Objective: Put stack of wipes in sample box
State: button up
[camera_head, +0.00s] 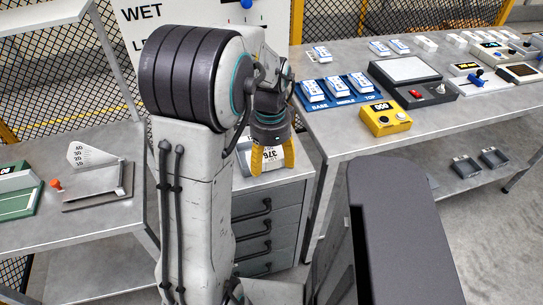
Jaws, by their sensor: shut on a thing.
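My gripper (273,170) has yellow fingers that point down over the top of a grey drawer cabinet. Its fingers are closed around a small white thing, mostly hidden between them. A white surface marked 376 (271,155) shows between the fingers; I cannot tell whether it is on the held thing or behind it. A pale edge (243,157) shows just left of the fingers, partly covered by my arm. I cannot clearly pick out the stack of wipes or the sample box.
The drawer cabinet (268,228) stands between two metal benches. The right bench carries a blue tray (312,102) marked BASE, MIDDLE, TOP with white packs, a yellow device (385,119) and a dark scale-like unit (410,80). The left bench (110,215) holds a sloped stand (95,180).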

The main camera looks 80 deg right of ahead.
jog(key=shift+s+d, duration=0.2)
jog(key=shift+s, duration=0.05)
jog(key=w+d+f, duration=0.1)
jog(key=d+f, duration=0.1)
jog(key=d, duration=0.1)
jog(key=w+d+f+p, duration=0.1)
jog(key=d+f, duration=0.1)
jog(key=d, duration=0.2)
jog(key=w+d+f+p, duration=0.1)
jog(key=w+d+f, duration=0.1)
jog(key=d, duration=0.1)
jog(key=shift+d+f, duration=0.15)
jog(key=shift+f, duration=0.25)
jog(key=shift+w+f+p, duration=0.1)
jog(key=shift+f+p, duration=0.25)
jog(key=shift+f, duration=1.7)
jog(key=shift+f, duration=0.15)
jog(key=o, duration=0.9)
jog(key=shift+o, duration=0.2)
notch_tip(320, 180, up, 12)
jog(key=shift+r, duration=0.2)
